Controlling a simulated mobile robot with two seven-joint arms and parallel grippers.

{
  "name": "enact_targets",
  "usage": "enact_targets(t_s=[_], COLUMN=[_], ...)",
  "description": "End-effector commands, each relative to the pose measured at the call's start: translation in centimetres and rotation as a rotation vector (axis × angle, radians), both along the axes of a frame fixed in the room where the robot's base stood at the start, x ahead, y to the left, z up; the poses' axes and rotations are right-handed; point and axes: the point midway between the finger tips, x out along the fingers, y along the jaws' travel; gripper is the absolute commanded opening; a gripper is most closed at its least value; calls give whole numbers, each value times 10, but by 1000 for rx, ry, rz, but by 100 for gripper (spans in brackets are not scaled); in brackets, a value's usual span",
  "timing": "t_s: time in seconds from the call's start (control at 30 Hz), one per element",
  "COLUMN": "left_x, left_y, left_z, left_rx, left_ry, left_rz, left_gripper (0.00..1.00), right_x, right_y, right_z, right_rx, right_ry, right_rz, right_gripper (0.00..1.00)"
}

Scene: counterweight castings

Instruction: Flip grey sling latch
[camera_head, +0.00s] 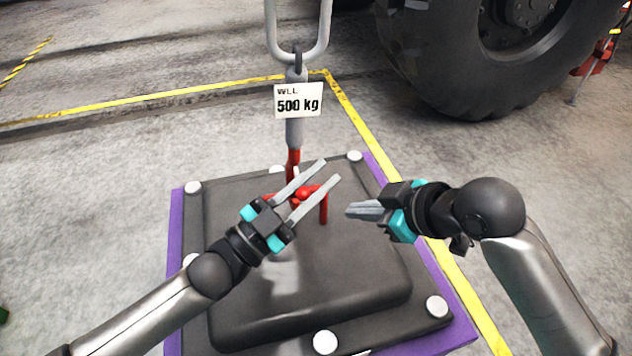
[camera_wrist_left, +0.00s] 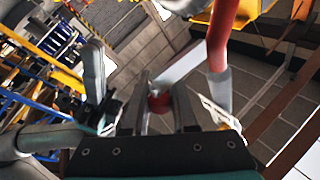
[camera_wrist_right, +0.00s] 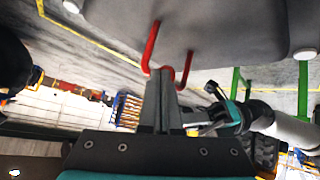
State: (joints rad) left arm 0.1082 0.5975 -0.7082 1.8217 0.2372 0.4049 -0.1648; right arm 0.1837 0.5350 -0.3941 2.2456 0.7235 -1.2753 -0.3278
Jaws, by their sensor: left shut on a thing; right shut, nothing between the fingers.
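The sling hangs over the dark casting (camera_head: 330,260): a pale ring (camera_head: 270,25), a grey shank (camera_head: 294,132) and a red lower end (camera_head: 292,162). A red handle (camera_head: 323,207) stands on the casting; it also shows in the right wrist view (camera_wrist_right: 151,46). My left gripper (camera_head: 330,171) reaches over the handle, its fingers closed on a small red part (camera_head: 305,192), which also shows in the left wrist view (camera_wrist_left: 159,102). I cannot tell whether this part belongs to handle or sling. My right gripper (camera_head: 349,210) is shut and empty, right of the handle. I cannot make out the grey latch clearly.
A white tag (camera_head: 298,100) reading "WLL 500 kg" hangs on the shank. The casting has white round pads at its corners and rests on a purple base (camera_head: 174,232). Yellow floor tape (camera_head: 350,112) runs behind and right. A large tyre (camera_head: 440,70) stands at the back right.

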Motion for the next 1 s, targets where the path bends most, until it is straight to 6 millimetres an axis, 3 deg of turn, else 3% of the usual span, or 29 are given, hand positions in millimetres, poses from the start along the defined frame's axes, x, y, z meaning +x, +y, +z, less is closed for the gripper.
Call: enact_targets(t_s=[0.17, 0.37, 0.7, 1.0], left_x=[0, 0, 0, 0], left_y=[0, 0, 0, 0], left_z=[0, 0, 0, 0], left_rx=[-1, -1, -1, -1], left_ry=[-1, -1, -1, -1], left_rz=[0, 0, 0, 0], left_gripper=[0, 0, 0, 0], right_x=[12, 10, -14, -41], right_y=[-8, 3, 18, 14], right_z=[31, 70, 131, 173], right_rx=[-95, -142, -241, -361], right_ry=[-27, -38, -46, -36], right_rz=[124, 272, 526, 704], right_gripper=[0, 0, 0, 0])
